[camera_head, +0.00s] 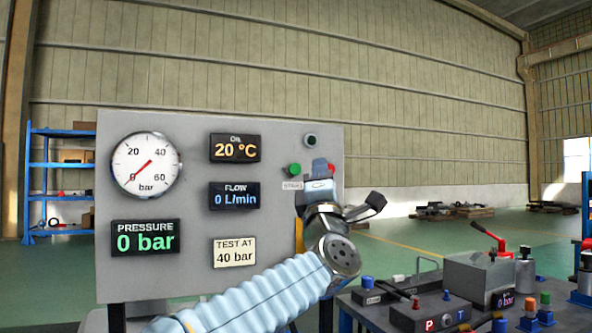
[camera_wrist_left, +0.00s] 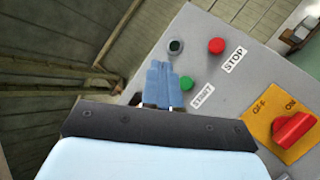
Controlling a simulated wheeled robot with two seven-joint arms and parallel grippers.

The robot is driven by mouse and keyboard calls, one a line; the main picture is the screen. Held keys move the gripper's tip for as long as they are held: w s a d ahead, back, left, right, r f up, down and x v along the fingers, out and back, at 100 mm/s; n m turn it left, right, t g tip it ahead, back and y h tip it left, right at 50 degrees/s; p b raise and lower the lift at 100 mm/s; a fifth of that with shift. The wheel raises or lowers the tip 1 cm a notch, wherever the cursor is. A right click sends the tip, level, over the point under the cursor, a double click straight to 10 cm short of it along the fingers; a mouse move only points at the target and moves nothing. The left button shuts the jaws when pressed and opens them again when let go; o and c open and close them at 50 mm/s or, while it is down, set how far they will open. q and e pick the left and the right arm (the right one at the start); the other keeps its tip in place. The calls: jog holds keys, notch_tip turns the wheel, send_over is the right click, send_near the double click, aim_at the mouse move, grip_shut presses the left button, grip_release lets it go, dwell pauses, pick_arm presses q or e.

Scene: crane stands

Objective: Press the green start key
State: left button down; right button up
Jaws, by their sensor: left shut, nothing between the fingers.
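The green start key (camera_head: 294,170) is on the upper right of the grey test panel (camera_head: 190,285), above a START label (camera_head: 292,185). It also shows in the left wrist view (camera_wrist_left: 187,83), just right of my fingers. My left gripper (camera_head: 319,168) is shut and empty in front of the panel, to the right of the green key in the head view. In the left wrist view its closed fingertips (camera_wrist_left: 160,66) lie beside the key, near a dark round fitting (camera_wrist_left: 176,46). I cannot tell whether they touch the panel. My right gripper is not in view.
A red stop button (camera_wrist_left: 216,46) is close by, with a STOP label. A red rotary switch (camera_wrist_left: 294,130) sits on a yellow OFF/ON plate lower on the panel. The gauge (camera_head: 147,165) reads about zero. A bench with valve blocks (camera_head: 430,312) stands at right.

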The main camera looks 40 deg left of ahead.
aim_at(295, 169)
pick_arm(q)
jog(key=shift+w+a+p, duration=0.4)
jog(key=shift+w+a, duration=0.3)
jog(key=shift+a, duration=0.6)
jog(key=shift+w+a+p, duration=0.35)
jog(key=shift+w+a, duration=0.3)
jog(key=shift+a, duration=0.7)
jog(key=shift+w+a+p, duration=0.4)
jog(key=shift+w+a, duration=0.3)
jog(key=shift+a, duration=0.6)
jog(key=shift+a+f, duration=0.1)
jog(key=shift+w+a, duration=0.2)
